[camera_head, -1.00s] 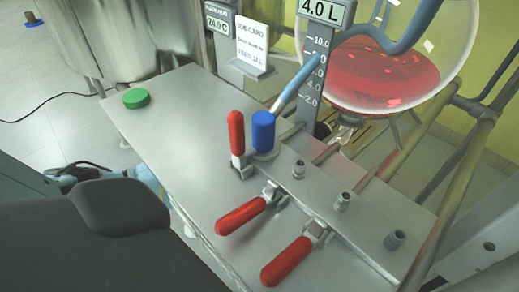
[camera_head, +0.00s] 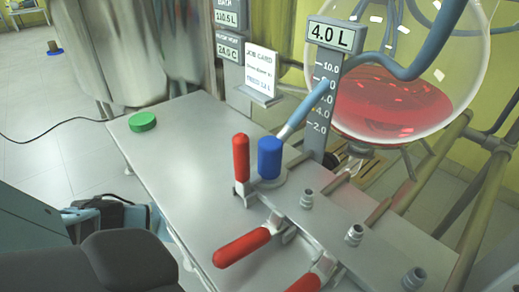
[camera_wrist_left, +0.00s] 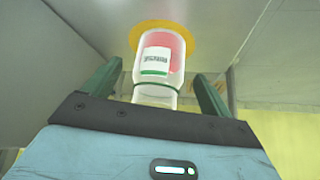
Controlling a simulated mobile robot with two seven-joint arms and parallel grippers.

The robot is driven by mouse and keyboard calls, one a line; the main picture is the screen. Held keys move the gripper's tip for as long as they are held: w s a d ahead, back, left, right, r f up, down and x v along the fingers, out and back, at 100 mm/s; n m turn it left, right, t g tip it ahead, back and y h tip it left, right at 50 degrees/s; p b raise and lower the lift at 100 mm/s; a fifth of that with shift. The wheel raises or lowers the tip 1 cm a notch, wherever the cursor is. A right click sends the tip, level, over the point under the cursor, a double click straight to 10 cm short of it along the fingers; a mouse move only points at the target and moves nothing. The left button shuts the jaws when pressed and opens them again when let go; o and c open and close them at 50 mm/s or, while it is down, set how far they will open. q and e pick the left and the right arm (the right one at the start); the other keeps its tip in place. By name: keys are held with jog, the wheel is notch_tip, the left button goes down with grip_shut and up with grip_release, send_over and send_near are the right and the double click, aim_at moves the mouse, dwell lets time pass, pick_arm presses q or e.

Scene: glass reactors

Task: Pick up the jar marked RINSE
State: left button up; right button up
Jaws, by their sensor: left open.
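A clear jar (camera_wrist_left: 158,65) with a white label and a green stripe shows in the left wrist view. The label's print is too small to read surely, so I cannot tell whether it says RINSE. Its far end sits against a yellow-orange round patch (camera_wrist_left: 189,32). My left gripper (camera_wrist_left: 155,80) is open, with one green finger on each side of the jar. I cannot tell whether the jar is fully between the fingers, and no contact shows. The jar does not show in the head view. My right gripper is in neither view.
A steel bench (camera_head: 185,165) holds a green cap (camera_head: 142,121), a blue plug (camera_head: 270,158) and red-handled clamps (camera_head: 241,160). A job card (camera_head: 260,72) stands at its back. A glass vessel with red liquid (camera_head: 400,100) is at right. The bench's left part is largely clear.

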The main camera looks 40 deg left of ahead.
pick_arm(q)
jog(key=shift+b+x, duration=0.3)
jog(key=shift+x, duration=0.7)
jog(key=shift+s, duration=0.15)
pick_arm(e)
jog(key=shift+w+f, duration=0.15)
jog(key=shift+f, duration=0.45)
pick_arm(q)
jog(key=c, duration=1.2)
jog(key=shift+r, duration=0.15)
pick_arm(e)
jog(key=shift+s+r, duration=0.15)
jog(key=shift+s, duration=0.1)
